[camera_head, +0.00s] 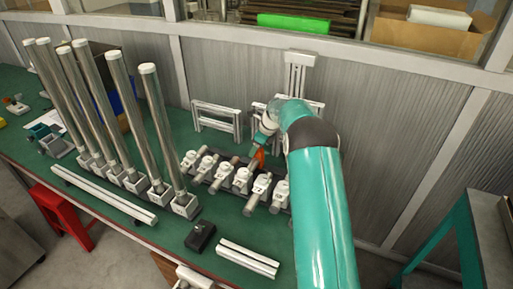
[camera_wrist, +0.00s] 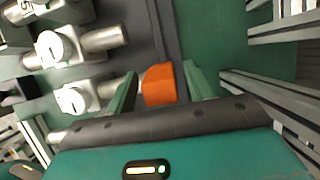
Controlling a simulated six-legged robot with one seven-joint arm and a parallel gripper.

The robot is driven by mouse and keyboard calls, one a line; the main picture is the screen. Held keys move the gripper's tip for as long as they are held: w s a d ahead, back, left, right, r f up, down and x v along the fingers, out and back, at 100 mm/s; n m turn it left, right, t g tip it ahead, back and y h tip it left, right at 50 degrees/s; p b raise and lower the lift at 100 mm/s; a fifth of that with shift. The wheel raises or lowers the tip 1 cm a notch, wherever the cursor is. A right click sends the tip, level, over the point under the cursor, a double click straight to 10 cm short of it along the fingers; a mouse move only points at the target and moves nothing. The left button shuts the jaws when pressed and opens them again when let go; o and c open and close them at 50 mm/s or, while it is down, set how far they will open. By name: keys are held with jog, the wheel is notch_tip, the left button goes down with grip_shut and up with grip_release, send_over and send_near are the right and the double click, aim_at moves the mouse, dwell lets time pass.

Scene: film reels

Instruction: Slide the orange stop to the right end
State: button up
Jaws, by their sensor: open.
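The orange stop (camera_head: 258,158) sits on a dark rail behind the row of white-and-metal units, right of the row's middle in the head view. In the wrist view the orange stop (camera_wrist: 158,83) stands between the two green fingers of my gripper (camera_wrist: 160,72). The fingers are open, one on each side, with a gap at least on the right; contact on the left is unclear. In the head view my gripper (camera_head: 260,147) is at the stop and my arm hides the rail's right end. The dark rail (camera_wrist: 150,35) runs up the wrist view.
White-and-metal units (camera_head: 243,178) stand close in front of the rail. Grey profile frames (camera_head: 217,118) stand behind it by the wall. Several tall metal posts (camera_head: 158,130) rise at the left. A black box (camera_head: 200,236) and light bars lie on the green table's front.

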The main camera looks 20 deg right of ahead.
jog(key=shift+a+f, duration=0.1)
jog(key=shift+f, duration=0.05)
jog(key=shift+c, duration=0.4)
grip_shut()
jog(key=s+d, duration=2.1)
jog(key=shift+s+d, duration=0.3)
jog(key=shift+s, duration=0.05)
jog(key=shift+d, duration=0.1)
jog(key=shift+o, duration=0.4)
grip_release()
jog(key=shift+s, duration=0.15)
jog(key=shift+w, duration=0.2)
jog(key=v, duration=1.3)
jog(key=shift+r, duration=0.35)
jog(key=shift+s, duration=0.15)
